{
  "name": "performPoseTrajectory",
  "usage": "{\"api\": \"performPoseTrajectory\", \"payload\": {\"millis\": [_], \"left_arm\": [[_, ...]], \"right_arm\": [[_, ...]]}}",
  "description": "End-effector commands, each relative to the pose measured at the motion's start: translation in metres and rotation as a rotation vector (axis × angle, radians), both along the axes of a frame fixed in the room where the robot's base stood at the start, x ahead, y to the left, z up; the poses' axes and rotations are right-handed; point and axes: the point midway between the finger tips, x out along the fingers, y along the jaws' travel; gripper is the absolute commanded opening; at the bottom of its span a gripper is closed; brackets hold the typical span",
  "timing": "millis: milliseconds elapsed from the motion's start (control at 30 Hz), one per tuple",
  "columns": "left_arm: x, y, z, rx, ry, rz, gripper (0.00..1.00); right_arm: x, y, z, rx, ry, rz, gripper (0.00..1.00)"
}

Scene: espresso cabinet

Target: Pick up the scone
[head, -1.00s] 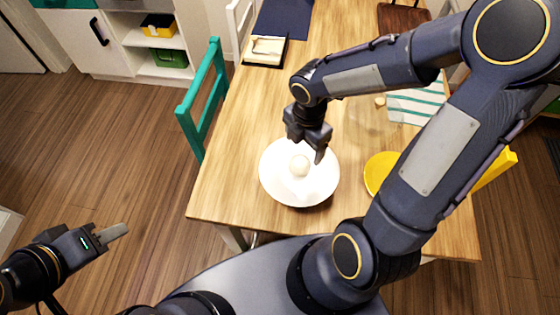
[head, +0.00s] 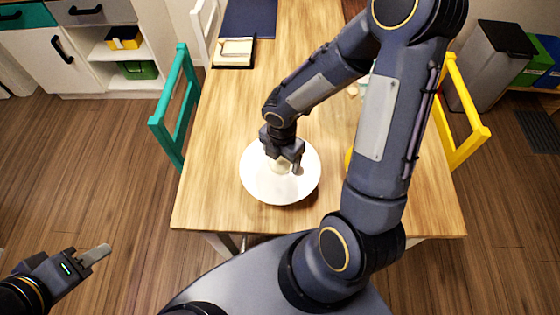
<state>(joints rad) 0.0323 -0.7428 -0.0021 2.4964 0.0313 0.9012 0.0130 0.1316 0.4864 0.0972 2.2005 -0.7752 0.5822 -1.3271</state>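A pale round scone (head: 279,166) sits on the white plate (head: 262,190) near the front of the wooden table. My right gripper (head: 284,164) is over the plate, pointing down, with its fingers apart at the scone. The gripper hides part of the scone, and I cannot tell whether the fingers touch it. My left gripper (head: 95,255) is away from the table at the lower left, over the floor. Its fingers are seen edge-on, so its opening does not show.
The wooden table (head: 215,190) has bare room left of the plate. A teal chair (head: 178,115) stands on the left and a yellow chair (head: 465,120) on the right. A small tray (head: 235,53) lies farther back. My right arm hides much of the table's right side.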

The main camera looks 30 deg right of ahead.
Motion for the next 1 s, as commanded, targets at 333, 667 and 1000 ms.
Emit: {"api": "performPoseTrajectory", "payload": {"millis": [333, 667, 1000], "left_arm": [[0.000, 0.000, 0.000, 0.000, 0.000, 0.000, 0.36], [0.000, 0.000, 0.001, 0.000, 0.000, 0.000, 0.36], [0.000, 0.000, 0.010, 0.000, 0.000, 0.000, 0.36]], "right_arm": [[0.000, 0.000, 0.000, 0.000, 0.000, 0.000, 0.31], [0.000, 0.000, 0.005, 0.000, -0.002, -0.001, 0.30], [-0.021, 0.000, 0.059, -0.002, -0.008, -0.002, 0.30]]}}
